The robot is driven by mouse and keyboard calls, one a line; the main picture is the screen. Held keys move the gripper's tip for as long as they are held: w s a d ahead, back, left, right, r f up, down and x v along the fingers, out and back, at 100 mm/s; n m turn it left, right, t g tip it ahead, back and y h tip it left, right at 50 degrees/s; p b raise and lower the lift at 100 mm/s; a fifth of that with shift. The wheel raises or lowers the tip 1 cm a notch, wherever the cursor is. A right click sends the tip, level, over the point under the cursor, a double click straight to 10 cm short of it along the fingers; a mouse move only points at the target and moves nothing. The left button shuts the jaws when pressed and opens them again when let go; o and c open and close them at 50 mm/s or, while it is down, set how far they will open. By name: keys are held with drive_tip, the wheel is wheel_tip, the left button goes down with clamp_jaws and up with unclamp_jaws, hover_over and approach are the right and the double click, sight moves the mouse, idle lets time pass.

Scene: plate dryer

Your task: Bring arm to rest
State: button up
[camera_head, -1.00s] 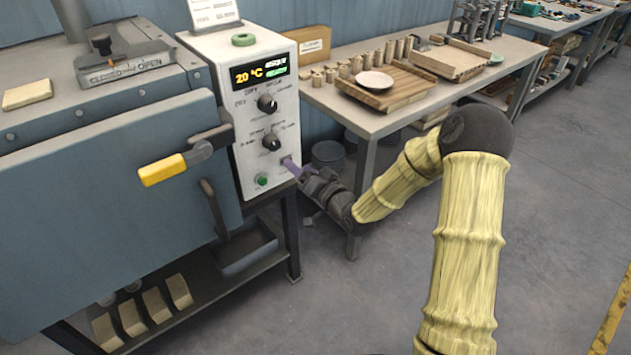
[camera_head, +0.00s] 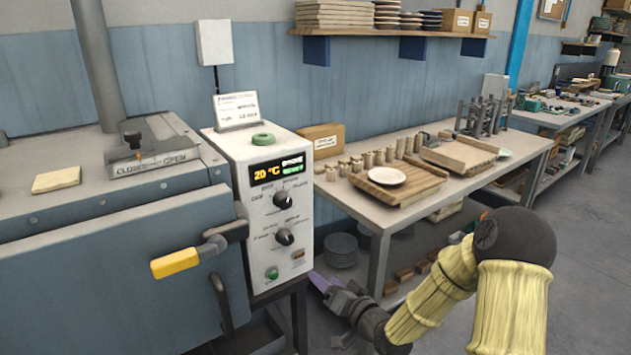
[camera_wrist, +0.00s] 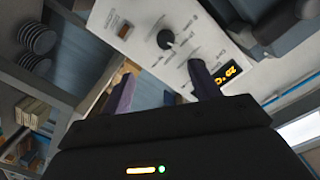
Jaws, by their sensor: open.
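My gripper (camera_head: 318,283) is open and empty, low in front of the control box's lower right side in the head view. In the wrist view my gripper (camera_wrist: 163,90) shows its two purple-grey fingers spread apart with nothing between them. The white control box (camera_head: 262,228) has two black knobs, a green button (camera_head: 272,273) and a small brown switch. Its display (camera_head: 278,171) reads 20 °C. In the wrist view the control box face (camera_wrist: 140,30) lies tilted beyond the fingers. My fingers appear apart from the panel.
The blue-grey dryer (camera_head: 120,270) with a yellow door handle (camera_head: 175,263) stands at left. A workbench (camera_head: 375,214) with a plate (camera_head: 387,176) and wooden boards is behind my arm. Stacked dark plates (camera_head: 341,250) sit below it. The floor at right (camera_head: 590,260) is clear.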

drive_tip(key=s+d+f+n+g+h, duration=0.2)
drive_tip(key=s+d+f+g+h, duration=0.2)
drive_tip(key=s+d+g+h, duration=0.25)
drive_tip(key=s+d+r+m+g+h, duration=0.1)
drive_tip(key=s+d+g+h, duration=0.15)
drive_tip(key=s, duration=0.55)
drive_tip(key=s+d+r+g+h, duration=0.1)
drive_tip(key=s+d+r+g, duration=0.15)
drive_tip(key=s, duration=0.55)
wheel_tip(320, 180, up, 19)
drive_tip(key=p, duration=1.9)
drive_tip(key=shift+s+a+f, duration=0.15)
drive_tip(key=shift+s+a, duration=0.05)
drive_tip(key=shift+a, duration=0.05)
drive_tip(key=shift+c, duration=0.4)
